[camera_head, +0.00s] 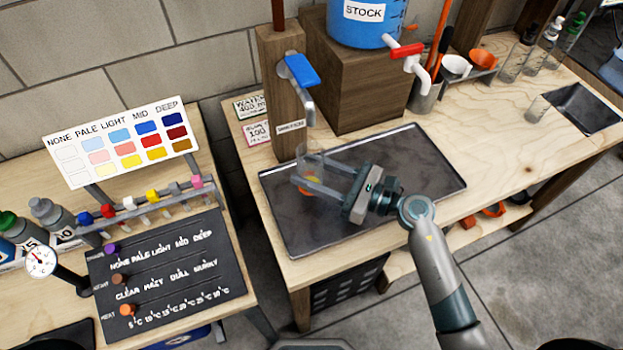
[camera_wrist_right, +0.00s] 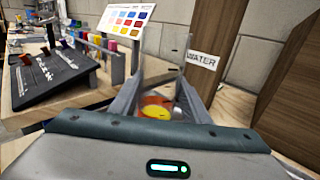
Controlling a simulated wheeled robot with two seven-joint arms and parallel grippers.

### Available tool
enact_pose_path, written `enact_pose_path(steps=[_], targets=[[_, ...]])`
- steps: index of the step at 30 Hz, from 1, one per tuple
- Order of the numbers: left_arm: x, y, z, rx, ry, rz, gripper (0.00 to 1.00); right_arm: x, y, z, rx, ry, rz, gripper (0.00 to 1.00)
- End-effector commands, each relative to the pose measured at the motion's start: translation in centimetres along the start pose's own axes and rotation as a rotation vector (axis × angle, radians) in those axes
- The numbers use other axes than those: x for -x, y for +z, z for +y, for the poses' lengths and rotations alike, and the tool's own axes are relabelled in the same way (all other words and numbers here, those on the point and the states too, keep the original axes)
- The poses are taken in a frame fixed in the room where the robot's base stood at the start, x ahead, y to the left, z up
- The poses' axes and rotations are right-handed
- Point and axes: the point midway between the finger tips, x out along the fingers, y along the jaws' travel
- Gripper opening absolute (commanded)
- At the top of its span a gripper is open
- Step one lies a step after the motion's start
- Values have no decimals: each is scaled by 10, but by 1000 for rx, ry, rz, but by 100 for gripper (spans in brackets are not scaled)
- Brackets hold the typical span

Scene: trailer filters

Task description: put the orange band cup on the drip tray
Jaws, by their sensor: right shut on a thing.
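The drip tray (camera_head: 420,165) is a dark, shallow rectangular tray on the wooden bench. My right gripper (camera_head: 307,180) reaches over its left part from the right. It is shut on the clear orange band cup (camera_head: 309,162), which stands upright between the fingers. The cup's orange band shows low between the fingers, and the cup also shows in the right wrist view (camera_wrist_right: 157,103). The cup is over the tray's left end, below the blue-handled tap; I cannot tell whether its base touches the tray. My left gripper is not in view.
The blue-handled tap (camera_head: 299,72) on a wooden post stands behind the cup. A blue stock tank (camera_head: 365,25) with a red-handled tap (camera_head: 408,52) sits on a wooden block. A clear cup (camera_head: 537,108) stands at the right near a sink (camera_head: 585,107). The tray's right part is clear.

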Motion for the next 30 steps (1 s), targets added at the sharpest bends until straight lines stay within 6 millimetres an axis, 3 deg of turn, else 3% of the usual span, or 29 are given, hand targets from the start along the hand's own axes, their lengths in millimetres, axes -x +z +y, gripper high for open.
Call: enact_pose_path(steps=[9,14,30], targets=[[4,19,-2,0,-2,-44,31,0,-33,0,-4,-1,-1,19],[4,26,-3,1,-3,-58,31,0,-35,0,0,0,-1,19],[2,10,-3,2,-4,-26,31,0,-38,0,0,0,-1,19]])
